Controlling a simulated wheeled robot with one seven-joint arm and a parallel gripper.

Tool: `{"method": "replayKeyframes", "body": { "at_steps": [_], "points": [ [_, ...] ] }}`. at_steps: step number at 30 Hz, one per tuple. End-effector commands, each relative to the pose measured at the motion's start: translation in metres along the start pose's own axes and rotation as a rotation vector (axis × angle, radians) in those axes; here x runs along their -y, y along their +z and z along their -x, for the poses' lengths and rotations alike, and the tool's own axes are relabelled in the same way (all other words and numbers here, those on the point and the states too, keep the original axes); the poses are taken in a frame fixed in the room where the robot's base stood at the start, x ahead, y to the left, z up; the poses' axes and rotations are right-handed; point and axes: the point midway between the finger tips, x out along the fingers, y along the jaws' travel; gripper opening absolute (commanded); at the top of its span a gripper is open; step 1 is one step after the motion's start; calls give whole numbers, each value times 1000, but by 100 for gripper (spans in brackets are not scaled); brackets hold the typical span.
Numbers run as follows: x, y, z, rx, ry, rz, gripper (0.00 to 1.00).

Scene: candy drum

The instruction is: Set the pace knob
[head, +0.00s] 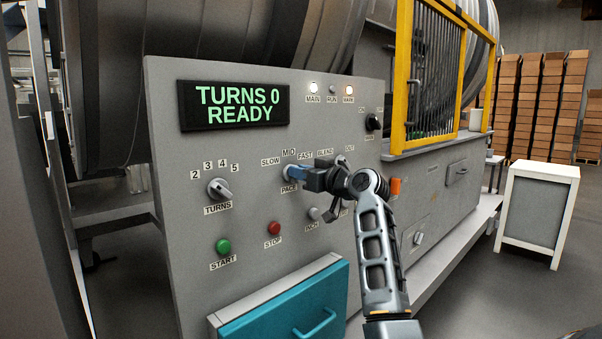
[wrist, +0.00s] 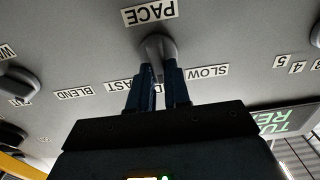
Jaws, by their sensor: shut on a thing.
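The pace knob (wrist: 158,44) is a grey knob on the sloped grey panel, above its PACE label in the head view. SLOW, MID and FAST labels sit around it. My gripper (head: 291,172) reaches the knob from the right, and its blue fingers hide most of it there. In the wrist view, which is upside down, the two fingers (wrist: 160,78) are closed on the knob's grip. The fingers cover the MID label there, so I cannot tell exactly which mark the knob points to.
The display (head: 235,107) reads TURNS 0 READY. The turns knob (head: 219,189) and the green start button (head: 223,246) are to the left. The red stop button (head: 274,228) is below. The blend knob is mostly behind my gripper. A teal drawer (head: 290,305) juts out lower down.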

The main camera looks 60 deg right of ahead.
Motion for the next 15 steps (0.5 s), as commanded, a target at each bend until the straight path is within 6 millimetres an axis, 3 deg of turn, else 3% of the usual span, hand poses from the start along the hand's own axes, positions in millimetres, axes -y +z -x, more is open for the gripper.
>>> {"method": "replayKeyframes", "body": {
  "at_steps": [8, 15],
  "points": [
    [0, -1, 0, 1, -1, -76, 0],
    [-3, -2, 0, 0, 0, -247, 0]
  ]
}}
